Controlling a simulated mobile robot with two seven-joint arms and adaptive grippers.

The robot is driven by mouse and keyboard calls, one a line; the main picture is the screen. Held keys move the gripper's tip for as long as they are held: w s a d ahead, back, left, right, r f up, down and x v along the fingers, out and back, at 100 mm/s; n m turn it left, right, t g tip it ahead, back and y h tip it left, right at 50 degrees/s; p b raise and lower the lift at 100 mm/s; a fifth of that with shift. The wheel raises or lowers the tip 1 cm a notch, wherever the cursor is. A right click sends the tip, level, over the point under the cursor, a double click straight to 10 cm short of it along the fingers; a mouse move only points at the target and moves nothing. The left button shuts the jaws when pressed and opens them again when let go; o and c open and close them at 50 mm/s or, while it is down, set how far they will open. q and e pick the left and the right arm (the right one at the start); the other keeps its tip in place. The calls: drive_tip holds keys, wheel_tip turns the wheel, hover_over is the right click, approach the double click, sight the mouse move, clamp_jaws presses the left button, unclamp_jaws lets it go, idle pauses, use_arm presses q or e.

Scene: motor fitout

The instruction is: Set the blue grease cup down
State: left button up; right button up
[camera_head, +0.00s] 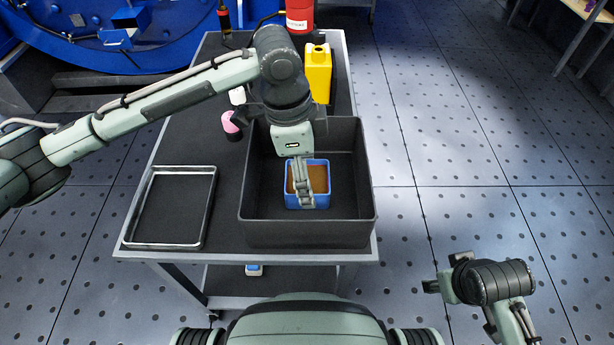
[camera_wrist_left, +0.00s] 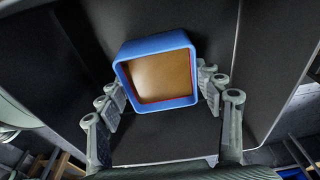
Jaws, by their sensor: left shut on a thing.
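The blue grease cup (camera_head: 325,183) is a square blue box with brown content, seen over or inside the large dark crate (camera_head: 310,236). My left gripper (camera_head: 303,186) reaches down over the crate and is shut on the cup; its near finger covers part of the cup. In the left wrist view, the cup (camera_wrist_left: 158,47) sits between the fingers with its open top showing. Whether its underside touches the crate floor cannot be told. My right gripper (camera_head: 444,284) is at the lower right, away from the table; its jaw opening is unclear.
The crate stands on a dark table (camera_head: 190,140). An empty metal-rimmed tray (camera_head: 208,205) lies left of it. Behind are a yellow container (camera_head: 318,75), a red can (camera_head: 300,18) and a pink-topped bottle (camera_head: 230,122). The crate walls surround the cup.

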use_arm(q)
drive_tip(key=shift+f, duration=0.15)
use_arm(e)
drive_tip(key=shift+r, duration=0.3)
use_arm(q)
drive_tip(key=o, duration=0.7)
drive_tip(key=shift+f, duration=0.15)
drive_tip(key=o, duration=0.4)
drive_tip(key=shift+o, duration=0.2)
use_arm(e)
drive_tip(key=shift+f, duration=0.4)
use_arm(q)
drive_tip(key=r, duration=0.4)
drive_tip(key=shift+a+p, duration=0.25)
drive_tip(key=shift+p, duration=0.1)
wheel_tip(320, 180, up, 8)
drive_tip(key=a, duration=0.1)
drive_tip(key=shift+a+p, duration=0.15)
drive_tip(key=shift+p, duration=0.3)
use_arm(e)
drive_tip(key=x, duration=0.3)
drive_tip(key=shift+s+a+f, duration=0.1)
drive_tip(key=shift+a+f, duration=0.15)
use_arm(q)
drive_tip(key=shift+r, duration=0.1)
